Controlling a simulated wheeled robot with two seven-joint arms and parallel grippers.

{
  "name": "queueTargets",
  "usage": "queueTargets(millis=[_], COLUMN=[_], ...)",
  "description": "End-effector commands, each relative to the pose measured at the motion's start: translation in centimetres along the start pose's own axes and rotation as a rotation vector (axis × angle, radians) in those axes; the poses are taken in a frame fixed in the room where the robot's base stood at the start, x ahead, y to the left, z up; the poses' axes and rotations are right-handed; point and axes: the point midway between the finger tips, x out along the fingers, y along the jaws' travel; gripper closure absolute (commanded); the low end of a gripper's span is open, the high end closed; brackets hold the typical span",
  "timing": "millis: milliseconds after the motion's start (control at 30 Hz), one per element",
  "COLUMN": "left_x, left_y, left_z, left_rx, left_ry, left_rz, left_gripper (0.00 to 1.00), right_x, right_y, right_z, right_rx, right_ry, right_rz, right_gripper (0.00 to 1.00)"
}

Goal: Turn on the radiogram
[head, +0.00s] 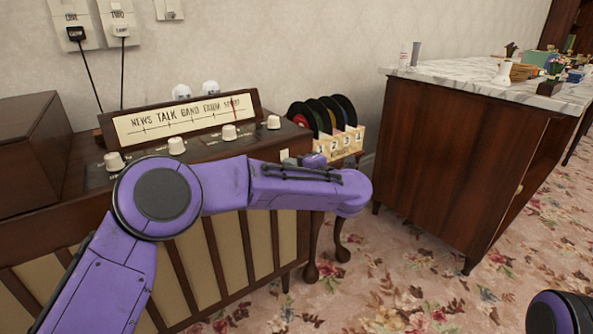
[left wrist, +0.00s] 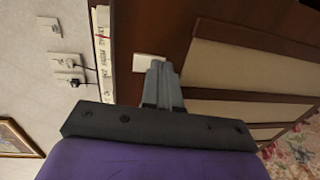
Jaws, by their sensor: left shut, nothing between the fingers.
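The radiogram (head: 262,145) is a dark wooden cabinet with a lit-looking cream dial strip (head: 185,119) and a row of cream knobs (head: 229,132) on top. My left arm crosses in front of it. My left gripper (head: 296,159) is at the right end of its top, partly hidden by my forearm. In the left wrist view the left gripper (left wrist: 158,68) is shut and empty. Its tips are at a small pale switch-like piece (left wrist: 146,62) on the radiogram's brown wood (left wrist: 185,25); I cannot tell whether they touch. My right gripper is out of view.
A rack of records (head: 335,140) stands just right of the radiogram. A marble-topped cabinet (head: 455,140) with small items is further right. Wall sockets with plugs (head: 76,33) are behind. Flowered carpet (head: 420,270) is open between the cabinets.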

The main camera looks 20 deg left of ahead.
Motion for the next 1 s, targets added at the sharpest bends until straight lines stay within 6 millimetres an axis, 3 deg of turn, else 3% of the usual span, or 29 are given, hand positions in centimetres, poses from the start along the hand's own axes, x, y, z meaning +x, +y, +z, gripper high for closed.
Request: queueTargets(millis=[433, 567, 1000], left_x=[0.4, -0.3, -9.6], left_y=[-0.1, -0.1, -2.3], left_z=[0.0, 0.1, 0.5], left_rx=[0.0, 0.001, 0.002], left_ry=[0.002, 0.0, 0.0], left_rz=[0.039, 0.04, 0.041], left_gripper=[1.0, 1.0, 1.0], right_x=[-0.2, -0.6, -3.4], right_y=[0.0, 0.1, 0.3], right_z=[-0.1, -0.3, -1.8], right_rx=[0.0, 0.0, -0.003], right_ry=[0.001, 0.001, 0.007], right_rz=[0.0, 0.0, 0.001], right_gripper=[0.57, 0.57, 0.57])
